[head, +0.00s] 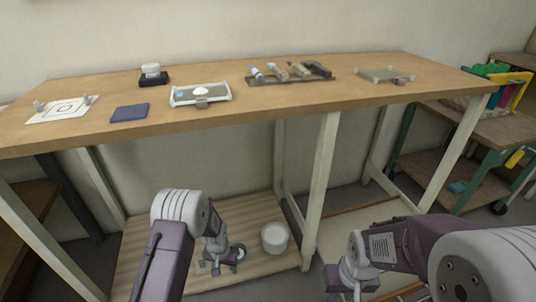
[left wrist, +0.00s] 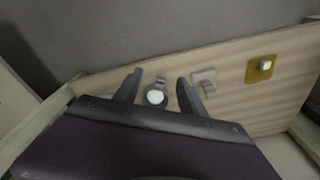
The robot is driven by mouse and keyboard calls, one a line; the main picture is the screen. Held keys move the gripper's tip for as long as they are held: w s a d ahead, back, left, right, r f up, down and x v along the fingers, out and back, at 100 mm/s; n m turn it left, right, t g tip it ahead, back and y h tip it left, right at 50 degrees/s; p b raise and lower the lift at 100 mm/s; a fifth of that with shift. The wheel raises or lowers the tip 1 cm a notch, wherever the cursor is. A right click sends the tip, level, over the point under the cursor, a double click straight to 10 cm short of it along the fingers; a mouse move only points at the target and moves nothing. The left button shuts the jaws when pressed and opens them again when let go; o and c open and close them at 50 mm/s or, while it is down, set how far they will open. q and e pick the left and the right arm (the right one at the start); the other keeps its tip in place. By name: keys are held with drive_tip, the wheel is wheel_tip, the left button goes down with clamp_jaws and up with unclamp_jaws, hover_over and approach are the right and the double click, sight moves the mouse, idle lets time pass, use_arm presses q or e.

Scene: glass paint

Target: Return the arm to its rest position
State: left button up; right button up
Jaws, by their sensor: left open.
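My left gripper (head: 219,264) hangs low in front of the workbench, over the lower shelf (head: 150,250). In the left wrist view its two fingers (left wrist: 160,82) are spread apart with nothing held between them. Behind the gap, a small round grey thing with a white top (left wrist: 155,97) stands on the shelf, apart from the fingers. My right arm comes in from the lower right. Its wrist end (head: 352,277) points down at the bottom of the head view, and its jaws cannot be made out clearly.
The bench top (head: 270,112) carries a white sheet (head: 62,108), a blue cloth (head: 129,112), a white-framed tray (head: 187,102), a tool rack (head: 300,77) and a clear pane (head: 384,74). A white bucket (head: 274,238) stands right of my left gripper. A bench leg (head: 321,190) stands between my arms.

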use_arm(q)
wheel_tip(320, 180, up, 22)
drive_tip(key=s+a+n+t+p, duration=0.1)
drive_tip(key=a+t+p, duration=0.1)
drive_tip(key=p, duration=0.1)
drive_tip(key=s+r+n+g, duration=0.1)
drive_tip(key=s+r+g, duration=0.1)
drive_tip(key=s, duration=1.6)
wheel_tip(320, 180, up, 38)
drive_tip(key=p, duration=3.9)
drive_tip(key=shift+w+a+r+n, duration=0.2)
drive_tip(key=shift+w+a+n, duration=0.05)
drive_tip(key=shift+a+n, duration=0.05)
